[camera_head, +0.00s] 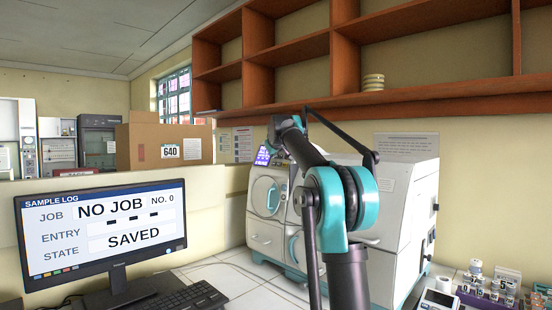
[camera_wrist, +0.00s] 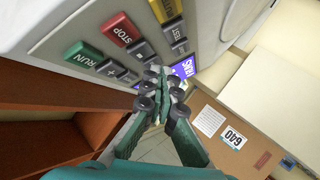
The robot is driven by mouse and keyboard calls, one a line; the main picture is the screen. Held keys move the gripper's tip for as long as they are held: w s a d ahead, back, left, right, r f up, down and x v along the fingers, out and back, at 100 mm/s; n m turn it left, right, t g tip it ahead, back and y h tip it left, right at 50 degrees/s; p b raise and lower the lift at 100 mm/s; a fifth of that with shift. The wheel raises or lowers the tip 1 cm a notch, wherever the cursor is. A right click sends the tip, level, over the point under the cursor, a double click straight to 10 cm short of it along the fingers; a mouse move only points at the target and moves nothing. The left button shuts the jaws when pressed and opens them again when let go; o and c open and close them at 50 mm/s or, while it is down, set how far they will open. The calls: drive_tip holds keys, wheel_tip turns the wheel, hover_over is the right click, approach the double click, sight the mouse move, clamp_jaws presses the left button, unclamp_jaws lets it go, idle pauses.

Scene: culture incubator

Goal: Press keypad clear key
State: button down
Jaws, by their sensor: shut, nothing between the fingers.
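The keypad shows in the wrist view on the pale front panel (camera_wrist: 75,28) of the machine. It has a green RUN key (camera_wrist: 83,54), a red STOP key (camera_wrist: 120,29) and several small grey keys, one marked with a plus (camera_wrist: 108,68). I cannot read which key is clear. My gripper (camera_wrist: 158,82) is shut and empty, its fingertips close to the lower grey keys and a lit purple display (camera_wrist: 183,69). Contact cannot be told. In the head view my arm hides part of the white incubator (camera_head: 405,205).
A monitor (camera_head: 100,228) reads NO JOB, NO. 0, dashes for ENTRY and STATE SAVED. A keyboard (camera_head: 190,298) lies beside it. A cardboard box (camera_head: 135,150) marked 640 stands left of the incubator. A wooden shelf (camera_head: 300,55) overhangs. Vials (camera_head: 475,268) stand at lower right.

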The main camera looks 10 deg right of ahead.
drive_tip(key=shift+s+a+r, duration=0.3)
drive_tip(key=shift+s+a, duration=0.1)
drive_tip(key=shift+a, duration=0.1)
drive_tip(key=s+a+r, duration=0.2)
drive_tip(key=a, duration=0.1)
drive_tip(key=shift+s+a+r, duration=0.1)
drive_tip(key=shift+s+a, duration=0.2)
idle(0.3)
idle(0.5)
drive_tip(key=s+d+f+m+g, duration=0.1)
drive_tip(key=s+d+f+g, duration=0.1)
drive_tip(key=s+f, duration=1)
drive_tip(key=s+d+f+m+g, duration=0.2)
drive_tip(key=s+f+g, duration=0.1)
drive_tip(key=s+f, duration=1)
drive_tip(key=s+d+f+m+g, duration=0.1)
drive_tip(key=s+d+f+g, duration=0.1)
drive_tip(key=s+f, duration=1)
drive_tip(key=shift+s+f, duration=0.2)
drive_tip(key=shift+f, duration=5)
drive_tip(key=s+f+g, duration=0.1)
drive_tip(key=s+f, duration=0.5)
drive_tip(key=s, duration=0.2)
drive_tip(key=s+f+m+g+y, duration=0.1)
drive_tip(key=s+f, duration=0.4)
drive_tip(key=s, duration=0.3)
drive_tip(key=shift+s+a+f, duration=0.25)
drive_tip(key=shift+a+f, duration=0.15)
drive_tip(key=shift+a, duration=0.05)
